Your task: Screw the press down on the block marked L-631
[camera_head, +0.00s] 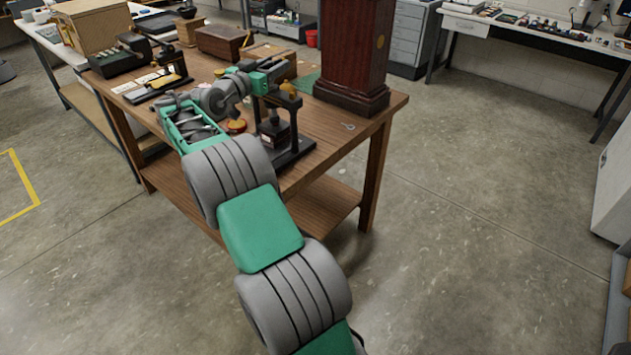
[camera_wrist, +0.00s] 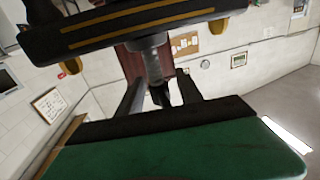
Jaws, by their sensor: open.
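The press (camera_head: 294,140) is a small dark frame on the near part of the wooden table. A dark block-like piece sits low inside it; no marking L-631 is readable. My gripper (camera_head: 272,72) reaches the press's top from the left, its fingers too small to tell there. In the wrist view, my gripper (camera_wrist: 160,94) is open, with two dark fingers apart. A grey screw shaft (camera_wrist: 152,62) shows between and beyond them; contact cannot be told. A black bar with gold stripes (camera_wrist: 140,24), seemingly part of the press, crosses above, with brass knobs (camera_wrist: 215,27) near it.
A tall dark red pedestal (camera_head: 351,45) stands right behind the press on the wooden table (camera_head: 345,130). A wooden box (camera_head: 222,41) and a black device with a brass part (camera_head: 160,82) stand farther left. Open floor lies right of the table.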

